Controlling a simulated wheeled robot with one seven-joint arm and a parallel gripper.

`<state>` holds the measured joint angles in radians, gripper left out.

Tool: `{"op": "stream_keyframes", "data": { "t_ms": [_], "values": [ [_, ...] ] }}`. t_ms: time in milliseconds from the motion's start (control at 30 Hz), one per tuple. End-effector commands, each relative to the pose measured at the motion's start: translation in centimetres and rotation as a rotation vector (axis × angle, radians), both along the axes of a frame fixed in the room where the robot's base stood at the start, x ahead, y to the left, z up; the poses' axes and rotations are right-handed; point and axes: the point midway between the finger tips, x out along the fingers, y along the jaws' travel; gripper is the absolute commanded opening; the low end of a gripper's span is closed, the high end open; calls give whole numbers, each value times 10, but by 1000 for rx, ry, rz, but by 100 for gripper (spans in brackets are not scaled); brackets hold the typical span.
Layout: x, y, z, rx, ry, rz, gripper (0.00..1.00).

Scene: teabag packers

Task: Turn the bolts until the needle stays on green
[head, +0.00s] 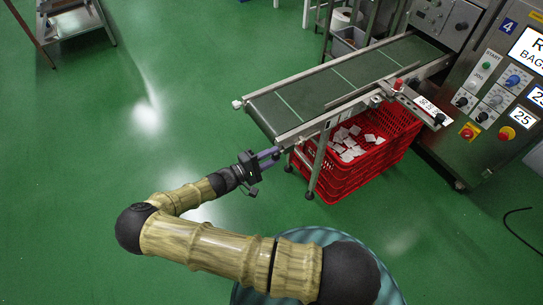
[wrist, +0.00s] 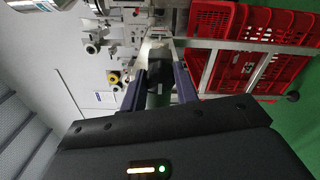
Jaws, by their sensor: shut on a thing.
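In the head view my gripper (head: 276,155) is at the near lower end of the conveyor (head: 330,85), close to its frame. In the wrist view my gripper (wrist: 160,78) has its two purple fingers on either side of a dark round part (wrist: 160,66). The fingers are shut on this part, which looks like a bolt head at the conveyor's end, though I cannot be sure. In the head view my fingers hide it. I cannot make out a gauge needle or a green zone in either view.
A red crate (head: 381,166) with white packets stands under the conveyor, right of my gripper. It also shows in the wrist view (wrist: 229,12). A control cabinet (head: 490,150) stands at the right. A metal stand (head: 75,24) is at the upper left. The green floor at left is clear.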

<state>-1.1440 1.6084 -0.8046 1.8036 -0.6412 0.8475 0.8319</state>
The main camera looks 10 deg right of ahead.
Motion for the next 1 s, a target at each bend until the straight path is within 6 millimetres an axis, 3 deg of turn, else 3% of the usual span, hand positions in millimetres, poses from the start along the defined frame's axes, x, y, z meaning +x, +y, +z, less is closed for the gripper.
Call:
{"op": "stream_keyframes", "data": {
  "t_ms": [300, 333, 400, 433, 767, 1000],
  "values": [
    [0, 1, -1, 4, 0, 2, 7],
    [0, 1, -1, 3, 1, 2, 36],
    [0, 1, -1, 3, 1, 2, 49],
    [0, 1, -1, 2, 1, 1, 52],
    [-1, 2, 0, 1, 0, 1, 52],
    [-9, 29, 0, 4, 0, 3, 52]
  ]
}}
